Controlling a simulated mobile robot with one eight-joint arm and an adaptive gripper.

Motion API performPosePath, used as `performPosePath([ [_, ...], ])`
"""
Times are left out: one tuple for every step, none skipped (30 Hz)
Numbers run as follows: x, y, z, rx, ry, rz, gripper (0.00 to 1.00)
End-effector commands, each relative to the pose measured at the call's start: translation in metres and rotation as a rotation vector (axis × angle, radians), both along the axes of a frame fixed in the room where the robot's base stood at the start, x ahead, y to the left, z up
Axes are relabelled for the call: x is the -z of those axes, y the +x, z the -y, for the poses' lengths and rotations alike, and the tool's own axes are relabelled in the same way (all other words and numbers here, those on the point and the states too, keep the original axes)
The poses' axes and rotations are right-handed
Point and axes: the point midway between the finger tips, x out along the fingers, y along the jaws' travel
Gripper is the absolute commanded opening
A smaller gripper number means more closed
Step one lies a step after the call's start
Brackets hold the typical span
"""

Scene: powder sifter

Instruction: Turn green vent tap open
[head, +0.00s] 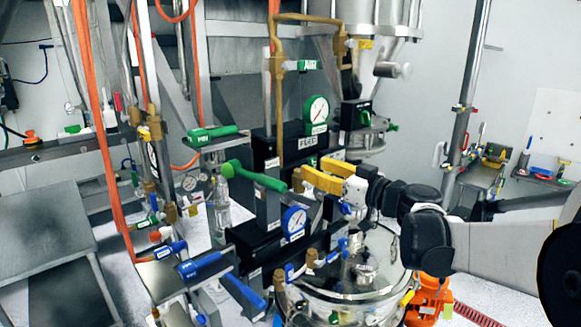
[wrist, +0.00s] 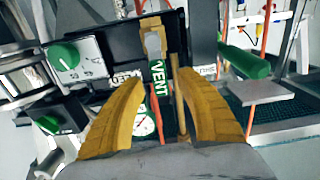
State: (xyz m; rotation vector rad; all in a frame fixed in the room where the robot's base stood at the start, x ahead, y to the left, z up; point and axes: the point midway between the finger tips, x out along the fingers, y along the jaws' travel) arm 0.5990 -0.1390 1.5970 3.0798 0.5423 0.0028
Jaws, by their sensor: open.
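The green vent tap (wrist: 158,76) shows in the wrist view as a flat lever with a green sleeve marked VENT, running down from a brass valve body. It appears between the two yellow fingers of my gripper (wrist: 162,84). The fingers are apart and nothing is held; I cannot tell how much gap lies between them and the lever. In the head view my gripper (head: 312,177) reaches left from the right side, beside a green-handled lever (head: 260,179). I cannot tell for sure whether that lever is the vent tap.
A green-rimmed gauge (head: 316,110) and a blue gauge (head: 294,222) sit close to my gripper. Blue-handled taps (head: 205,263) stand at the lower left. A clear vessel (head: 365,275) is below. A thin brass pipe (wrist: 180,105) runs beside the lever.

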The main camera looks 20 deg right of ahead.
Motion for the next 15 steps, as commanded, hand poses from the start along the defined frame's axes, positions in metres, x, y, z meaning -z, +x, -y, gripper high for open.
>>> performPosePath([
  [0.0, -0.01, 0.005, 0.004, 0.0, 0.0, 0.41],
  [0.0, -0.017, 0.007, 0.005, 0.0, 0.0, 0.41],
  [0.0, -0.026, 0.011, 0.005, 0.0, 0.0, 0.41],
  [0.0, -0.032, 0.013, 0.006, 0.0, 0.0, 0.41],
  [0.0, -0.039, 0.015, 0.005, 0.0, 0.0, 0.41],
  [0.0, -0.047, 0.019, 0.006, 0.0, 0.0, 0.41],
  [0.0, -0.053, 0.021, 0.005, 0.0, 0.0, 0.41],
  [0.0, -0.059, 0.023, 0.005, 0.0, 0.0, 0.41],
  [0.0, -0.067, 0.025, 0.005, 0.0, 0.0, 0.41],
  [0.0, -0.071, 0.027, 0.005, 0.0, 0.0, 0.41],
  [0.0, -0.076, 0.028, 0.004, 0.0, 0.0, 0.41],
  [0.0, -0.081, 0.03, 0.004, 0.0, 0.0, 0.41],
  [0.0, -0.084, 0.031, 0.003, 0.0, 0.0, 0.41],
  [0.0, -0.087, 0.032, 0.002, 0.0, 0.0, 0.41],
  [0.0, -0.09, 0.033, 0.002, 0.0, 0.0, 0.41],
])
